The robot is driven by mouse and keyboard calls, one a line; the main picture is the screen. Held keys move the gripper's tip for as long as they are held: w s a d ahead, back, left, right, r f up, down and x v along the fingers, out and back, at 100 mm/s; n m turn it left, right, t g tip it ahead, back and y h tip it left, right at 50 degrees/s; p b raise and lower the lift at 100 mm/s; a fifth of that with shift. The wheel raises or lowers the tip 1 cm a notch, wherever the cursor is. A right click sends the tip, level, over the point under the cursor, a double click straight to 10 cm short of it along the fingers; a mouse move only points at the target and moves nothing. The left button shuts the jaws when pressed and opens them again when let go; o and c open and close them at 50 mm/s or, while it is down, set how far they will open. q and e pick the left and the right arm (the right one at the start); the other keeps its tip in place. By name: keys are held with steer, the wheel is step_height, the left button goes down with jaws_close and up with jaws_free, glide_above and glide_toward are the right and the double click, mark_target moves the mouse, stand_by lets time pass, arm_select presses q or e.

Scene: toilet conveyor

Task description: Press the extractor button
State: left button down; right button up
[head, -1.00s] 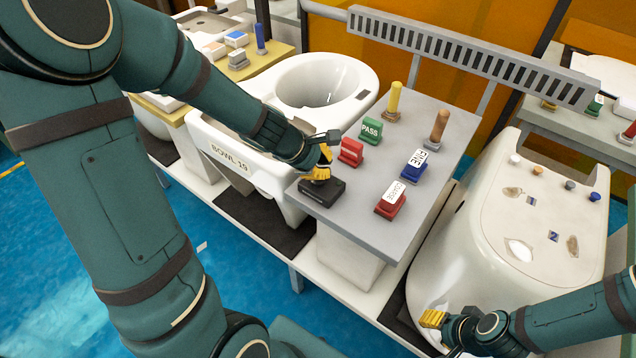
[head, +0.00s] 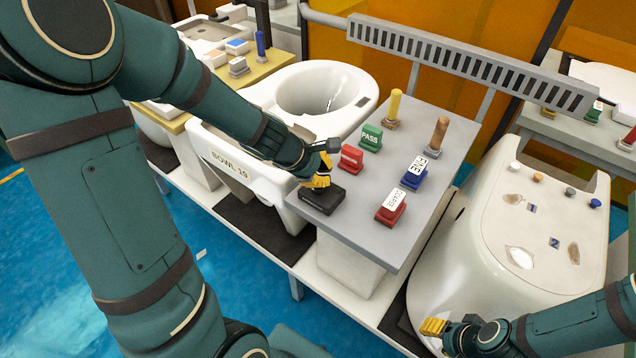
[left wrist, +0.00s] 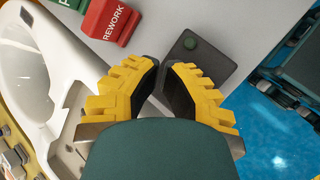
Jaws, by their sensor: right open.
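The extractor button is a small dark green round button (left wrist: 190,43) on a black box; the black box (head: 323,201) sits at the near left corner of the grey stand. My left gripper (head: 320,183) is over the back edge of this box in the head view, its fingers pointing down. In the left wrist view its yellow fingertips (left wrist: 163,66) are close together with a narrow gap, just short of the button in the picture; contact cannot be told. Nothing shows between them. My right gripper (head: 432,326) is open, low at the right by the white panel, away from the button.
Red (head: 350,157), green (head: 370,137), blue (head: 416,171) and second red (head: 391,207) labelled stamps stand on the grey stand (head: 365,220), with yellow (head: 393,108) and brown (head: 438,135) handled tools behind. The BOWL 19 toilet (head: 232,166) is close on the left.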

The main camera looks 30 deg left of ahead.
stand_by(0.4)
arm_select(q)
steer(key=shift+f+b, duration=0.35)
steer(key=shift+f, duration=0.15)
steer(key=shift+r+p, duration=0.4)
step_height(320, 180, up, 6)
steer(key=p, duration=0.6)
steer(key=shift+r, duration=0.1)
stand_by(0.4)
